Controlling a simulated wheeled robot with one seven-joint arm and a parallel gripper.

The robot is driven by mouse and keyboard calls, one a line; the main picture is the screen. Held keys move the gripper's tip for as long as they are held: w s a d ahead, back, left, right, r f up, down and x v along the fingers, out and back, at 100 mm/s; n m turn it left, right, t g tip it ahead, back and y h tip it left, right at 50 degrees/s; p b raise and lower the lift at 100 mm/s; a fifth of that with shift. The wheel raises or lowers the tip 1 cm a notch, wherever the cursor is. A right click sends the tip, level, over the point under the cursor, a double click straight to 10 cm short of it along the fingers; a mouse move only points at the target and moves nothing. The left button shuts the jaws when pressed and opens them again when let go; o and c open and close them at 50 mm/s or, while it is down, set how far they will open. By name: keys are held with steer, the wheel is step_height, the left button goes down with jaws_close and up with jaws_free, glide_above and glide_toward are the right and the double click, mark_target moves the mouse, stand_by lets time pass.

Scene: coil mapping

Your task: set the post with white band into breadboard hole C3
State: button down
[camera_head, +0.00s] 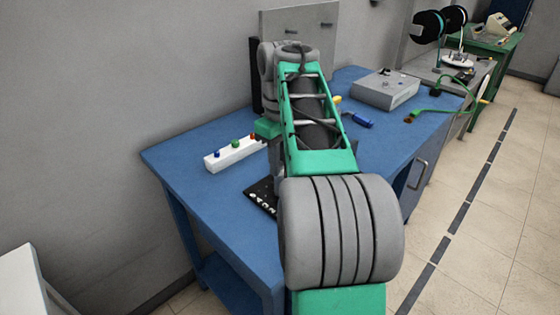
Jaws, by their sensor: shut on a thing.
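The black breadboard (265,203) lies on the blue table, left of my arm. Only its left part shows, with small white marks along it; the rest, including hole C3, is hidden or too small to make out. My arm reaches over the table and bends down at its far end. My gripper's fingers are hidden behind my own arm links, so their grasp does not show. The post with white band cannot be seen.
A grey box (386,90), a blue-handled tool (357,119) and a green clamp-like thing (428,112) lie to the right. The table's left end is clear.

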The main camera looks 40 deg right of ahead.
steer(key=c, duration=1.2)
jaws_free()
steer(key=shift+o, duration=0.2)
step_height(320, 180, up, 8)
steer(key=p, duration=0.6)
steer(key=shift+p, duration=0.3)
steer(key=s+a+f+m+t, duration=0.1)
steer(key=a+f, duration=0.2)
steer(key=a, duration=0.4)
steer(key=s+a+f+t, duration=0.1)
steer(key=a+f, duration=0.2)
steer(key=a, duration=0.4)
steer(key=s+a+f+m+t, duration=0.1)
steer(key=s+a+f, duration=0.5)
steer(key=a+f, duration=0.1)
steer(key=shift+s+f, duration=0.15)
steer(key=shift+f, duration=0.5)
